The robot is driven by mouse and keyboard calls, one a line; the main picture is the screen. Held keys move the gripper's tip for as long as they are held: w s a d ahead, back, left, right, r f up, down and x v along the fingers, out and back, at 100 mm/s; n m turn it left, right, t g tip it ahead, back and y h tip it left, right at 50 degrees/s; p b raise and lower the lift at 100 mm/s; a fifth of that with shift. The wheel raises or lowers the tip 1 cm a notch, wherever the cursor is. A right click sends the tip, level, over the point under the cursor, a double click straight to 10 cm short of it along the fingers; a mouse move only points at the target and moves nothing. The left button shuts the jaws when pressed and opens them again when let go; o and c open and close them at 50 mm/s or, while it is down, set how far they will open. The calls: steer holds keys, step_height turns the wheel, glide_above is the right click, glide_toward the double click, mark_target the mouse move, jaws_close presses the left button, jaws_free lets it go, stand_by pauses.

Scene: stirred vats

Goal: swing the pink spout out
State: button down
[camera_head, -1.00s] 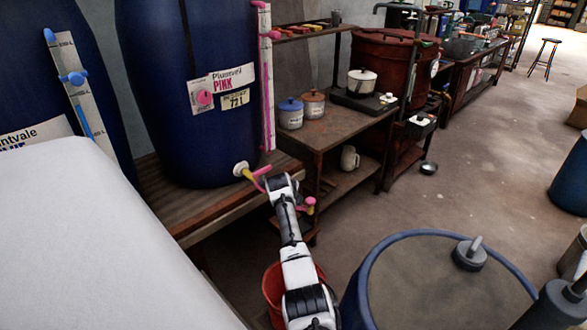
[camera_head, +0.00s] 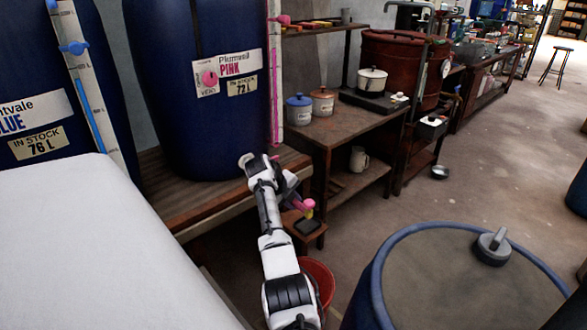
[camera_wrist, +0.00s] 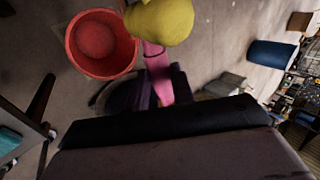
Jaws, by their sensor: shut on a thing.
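The pink spout (camera_head: 303,205) shows just beyond my wrist, low in front of the blue vat labelled PINK (camera_head: 225,120). Its outer end carries a yellow piece. In the wrist view, the pink part (camera_wrist: 155,62) runs from the large yellow piece into my gripper (camera_wrist: 155,88), whose dark fingers are shut on it. My wrist hides most of the vat's tap and the join to the spout. Part of the tap's whitish fitting (camera_head: 246,159) shows at the vat's foot.
A red bucket (camera_head: 319,279) stands on the floor below. A small low stand (camera_head: 305,238) with a dark pad is under the spout. A bench with pots (camera_head: 350,128) is to the right. A blue-rimmed drum (camera_head: 372,275) stands at front right.

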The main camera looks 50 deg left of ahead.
steer(key=c, duration=1.2)
jaws_free()
steer(key=b+v, duration=0.1)
steer(key=v, duration=1.3)
steer(key=shift+a+b, duration=0.1)
steer(key=shift+b, duration=0.2)
steer(key=shift+s+f, duration=0.1)
steer(key=shift+f, duration=0.05)
